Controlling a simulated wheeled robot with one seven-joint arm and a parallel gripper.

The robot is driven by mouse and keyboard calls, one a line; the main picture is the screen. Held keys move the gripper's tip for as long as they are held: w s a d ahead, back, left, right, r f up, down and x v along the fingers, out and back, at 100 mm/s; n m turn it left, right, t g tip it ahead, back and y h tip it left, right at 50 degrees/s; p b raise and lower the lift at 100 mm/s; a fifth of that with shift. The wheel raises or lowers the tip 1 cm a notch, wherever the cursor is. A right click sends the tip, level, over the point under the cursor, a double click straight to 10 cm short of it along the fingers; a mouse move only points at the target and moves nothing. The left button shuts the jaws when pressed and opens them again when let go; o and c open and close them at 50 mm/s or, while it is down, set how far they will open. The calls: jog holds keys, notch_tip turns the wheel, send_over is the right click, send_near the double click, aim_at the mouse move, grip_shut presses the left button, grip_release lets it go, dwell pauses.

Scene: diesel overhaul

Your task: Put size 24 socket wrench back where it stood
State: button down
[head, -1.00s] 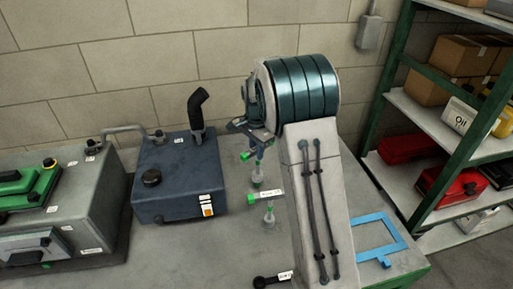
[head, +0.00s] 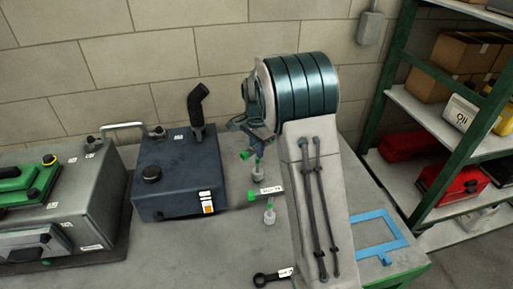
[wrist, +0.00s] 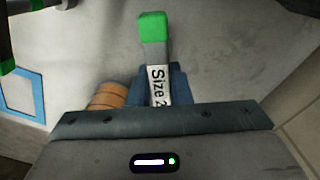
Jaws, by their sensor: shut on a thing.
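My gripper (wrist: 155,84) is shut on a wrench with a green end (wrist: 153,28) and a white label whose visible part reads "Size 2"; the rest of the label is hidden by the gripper. In the head view my gripper (head: 260,136) is small and partly hidden by my arm, above the bench between the dark blue tank and the arm. A green end (head: 246,154) shows just below it. Another green-ended wrench with a white label (head: 267,190) is nearer the camera, on an upright post. I cannot read its size.
A dark blue tank (head: 180,178) stands left of the gripper, and a grey engine block (head: 95,205) with a green cover is farther left. A black ring-ended tool (head: 272,279) lies in front. A blue frame (head: 385,222) lies right of my arm. A shelf rack (head: 440,170) stands at right.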

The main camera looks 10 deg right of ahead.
jog(key=shift+f+b, duration=0.5)
jog(key=shift+f, duration=0.35)
jog(key=c, duration=0.7)
grip_release()
jog(key=shift+r, duration=0.1)
jog(key=shift+r+p, duration=3.2)
jog(key=shift+r, duration=1.35)
jog(key=shift+f, duration=0.1)
